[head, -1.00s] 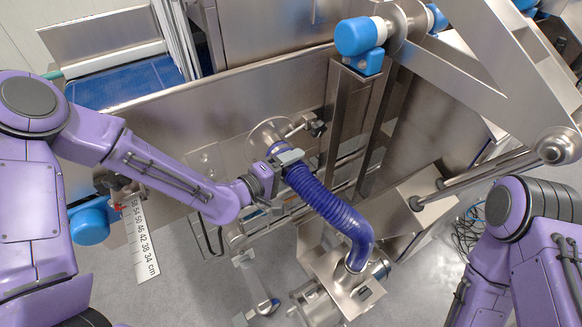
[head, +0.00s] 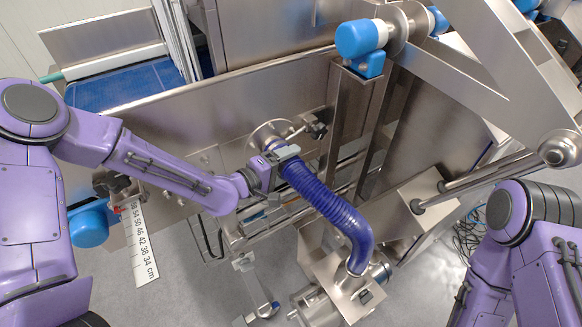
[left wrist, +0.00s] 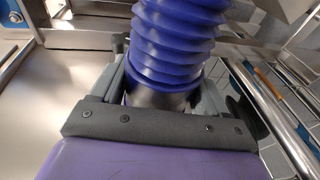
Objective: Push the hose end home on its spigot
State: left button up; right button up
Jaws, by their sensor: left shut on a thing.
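A ribbed blue-purple hose (head: 325,200) curves from a round flange (head: 268,138) on the steel wall down to a metal unit at the lower right. My left gripper (head: 286,157) is shut around the hose's upper end, close in front of the flange. In the left wrist view the hose (left wrist: 180,45) rises between the grey fingers (left wrist: 160,98), with a smooth grey cuff below its ribs. The spigot is hidden behind the hose end and gripper, so I cannot tell how far the hose sits on it. My right gripper is out of view.
A clamp-like handle (head: 316,128) sticks out just right of the flange. A steel post with a blue cap (head: 359,37) stands right of it. A white ruler (head: 139,245) hangs at the left. The metal unit (head: 345,285) stands on the floor below.

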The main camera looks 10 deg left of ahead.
pick_arm(q)
jog(key=shift+w+a, duration=0.65)
jog(key=shift+a, duration=0.05)
jog(key=o, duration=1.5)
jog(key=shift+s+d, duration=0.1)
jog(key=shift+d, duration=0.05)
